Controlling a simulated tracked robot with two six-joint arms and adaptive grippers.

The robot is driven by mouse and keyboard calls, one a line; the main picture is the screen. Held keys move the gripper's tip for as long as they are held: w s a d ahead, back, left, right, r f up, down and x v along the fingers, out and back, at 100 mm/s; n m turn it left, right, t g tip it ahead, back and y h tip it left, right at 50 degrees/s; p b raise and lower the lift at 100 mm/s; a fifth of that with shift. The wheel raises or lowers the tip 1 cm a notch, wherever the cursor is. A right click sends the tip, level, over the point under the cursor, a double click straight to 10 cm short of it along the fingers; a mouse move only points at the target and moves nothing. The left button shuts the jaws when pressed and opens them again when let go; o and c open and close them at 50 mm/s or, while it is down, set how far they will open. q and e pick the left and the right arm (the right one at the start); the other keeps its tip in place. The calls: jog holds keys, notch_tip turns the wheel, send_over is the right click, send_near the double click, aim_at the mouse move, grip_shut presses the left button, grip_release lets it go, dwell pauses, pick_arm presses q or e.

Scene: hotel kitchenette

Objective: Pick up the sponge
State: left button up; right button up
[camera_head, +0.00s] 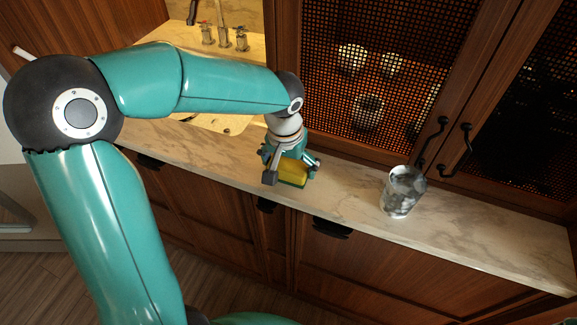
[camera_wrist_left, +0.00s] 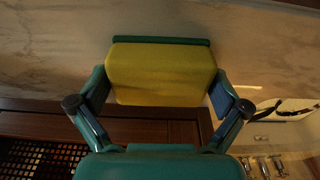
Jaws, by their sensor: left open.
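The sponge (camera_head: 292,172) is yellow with a green layer and lies on the marble counter near its front edge. In the left wrist view the sponge (camera_wrist_left: 162,72) fills the upper middle, its yellow face toward the camera and a dark green strip along its far edge. My left gripper (camera_head: 290,176) is over the sponge, partly covering it in the head view. In the left wrist view the left gripper's fingers (camera_wrist_left: 160,106) are spread on either side of the sponge's near end. I cannot tell whether they touch it. My right gripper is not in view.
Cabinet doors with mesh panels (camera_head: 375,70) rise behind. A sink (camera_head: 215,123) and taps (camera_head: 224,38) are at the back left. Counter between sponge and glass is clear.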

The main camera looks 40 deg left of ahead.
aim_at(289, 163)
pick_arm(q)
jog(key=c, duration=0.6)
notch_tip(289, 163, up, 20)
jog(key=p, duration=0.1)
dwell(0.5)
